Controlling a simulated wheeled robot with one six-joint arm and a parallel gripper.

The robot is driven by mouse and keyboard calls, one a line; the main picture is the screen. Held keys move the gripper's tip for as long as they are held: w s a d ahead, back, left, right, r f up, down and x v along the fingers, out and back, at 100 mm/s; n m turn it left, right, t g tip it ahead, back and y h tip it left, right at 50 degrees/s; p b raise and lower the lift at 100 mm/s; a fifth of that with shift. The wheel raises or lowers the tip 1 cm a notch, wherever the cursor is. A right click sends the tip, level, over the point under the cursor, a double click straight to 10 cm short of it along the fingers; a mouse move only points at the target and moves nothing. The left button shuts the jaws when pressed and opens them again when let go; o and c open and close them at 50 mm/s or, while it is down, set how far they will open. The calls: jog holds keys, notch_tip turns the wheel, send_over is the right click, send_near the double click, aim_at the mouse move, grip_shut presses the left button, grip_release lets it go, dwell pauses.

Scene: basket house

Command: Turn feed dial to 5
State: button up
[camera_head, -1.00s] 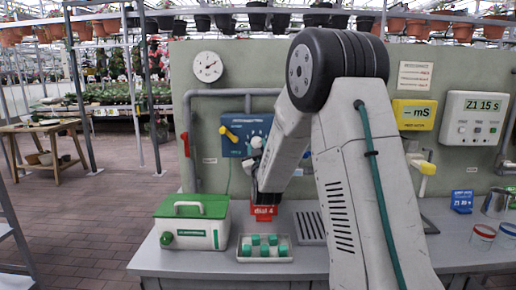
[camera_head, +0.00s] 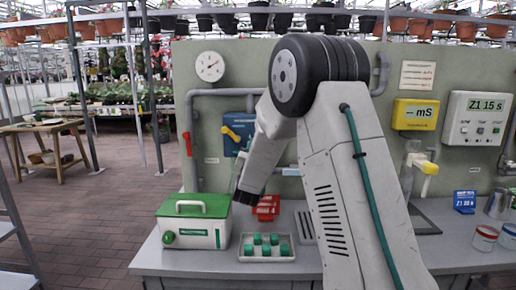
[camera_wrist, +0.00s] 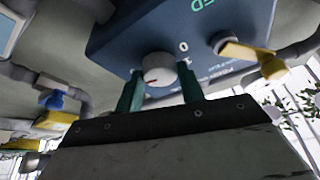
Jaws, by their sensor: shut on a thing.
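The feed dial (camera_wrist: 158,65) is a round white knob with a red mark on the blue feed panel (camera_wrist: 120,38). The panel also shows in the head view (camera_head: 230,143), where my forearm covers its right part and the dial. In the wrist view my gripper (camera_wrist: 161,76) has its two green fingers on either side of the dial, shut on it. The digits 0 and 1 show beside the knob; the other numbers are hidden or unreadable. A red card (camera_head: 266,206) stands on the bench behind my wrist, its text partly covered.
A yellow lever (camera_wrist: 240,50) sits close beside the dial. A green-lidded white box (camera_head: 192,222) and a tray (camera_head: 266,259) of green-topped items stand on the bench below. A grey pipe (camera_head: 190,140) runs around the panel. Cups stand at the right.

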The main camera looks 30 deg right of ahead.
jog(key=shift+f, duration=0.1)
dwell(0.4)
jog(key=o, duration=1)
jog(key=shift+a, duration=0.1)
jog(key=shift+c, duration=0.2)
jog(key=v, duration=0.7)
jog(key=shift+s+a, duration=0.2)
jog(key=shift+a, duration=0.1)
jog(key=shift+f, duration=0.15)
